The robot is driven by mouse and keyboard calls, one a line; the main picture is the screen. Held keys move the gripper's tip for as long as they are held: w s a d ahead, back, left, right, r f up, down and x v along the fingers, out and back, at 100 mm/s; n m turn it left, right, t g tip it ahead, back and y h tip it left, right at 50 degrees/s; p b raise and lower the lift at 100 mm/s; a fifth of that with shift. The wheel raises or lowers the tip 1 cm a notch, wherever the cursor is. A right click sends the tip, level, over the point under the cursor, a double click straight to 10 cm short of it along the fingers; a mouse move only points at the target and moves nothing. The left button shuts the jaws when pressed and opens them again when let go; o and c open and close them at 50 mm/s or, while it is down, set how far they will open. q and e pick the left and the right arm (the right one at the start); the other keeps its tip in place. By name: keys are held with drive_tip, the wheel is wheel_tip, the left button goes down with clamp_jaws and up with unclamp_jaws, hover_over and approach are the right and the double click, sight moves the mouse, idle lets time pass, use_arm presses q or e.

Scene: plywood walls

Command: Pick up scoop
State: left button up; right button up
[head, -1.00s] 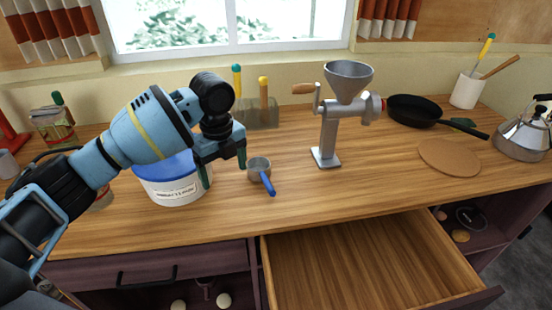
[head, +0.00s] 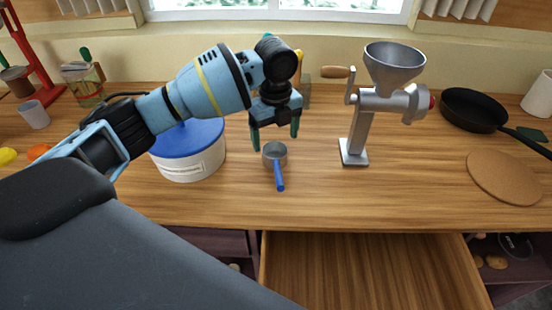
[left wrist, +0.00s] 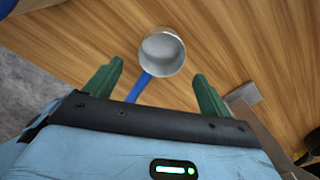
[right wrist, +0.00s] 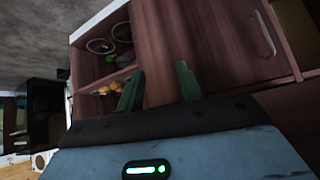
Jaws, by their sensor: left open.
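The scoop, a small grey metal cup (head: 274,152) with a blue handle (head: 279,178), stands on the wooden counter with its handle toward the front edge. My left gripper (head: 275,142) is open above and around the cup area, with green fingers pointing down. In the left wrist view the scoop (left wrist: 162,52) lies ahead of the fingers, and its blue handle runs back between the open fingertips (left wrist: 157,80). The gripper holds nothing. My right gripper (right wrist: 158,82) shows only in the right wrist view, with its two fingers apart and empty, facing the cabinet front.
A white tub with a blue lid (head: 188,152) stands left of the scoop. A metal grinder (head: 362,110) stands to its right. A black pan (head: 472,108) and a round cork mat (head: 503,176) are further right. An open drawer (head: 360,270) juts out below the counter.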

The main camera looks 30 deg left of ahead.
sight(276, 151)
use_arm(q)
drive_tip(key=shift+f, duration=2.9)
use_arm(e)
drive_tip(key=shift+w+d+r, duration=0.15)
drive_tip(key=shift+w+d, duration=0.05)
drive_tip(key=shift+w, duration=0.1)
use_arm(q)
drive_tip(key=shift+c, duration=0.3)
drive_tip(key=c, duration=1)
use_arm(e)
drive_tip(key=shift+a, duration=0.2)
use_arm(q)
drive_tip(key=shift+r, duration=0.15)
drive_tip(key=shift+c, duration=0.2)
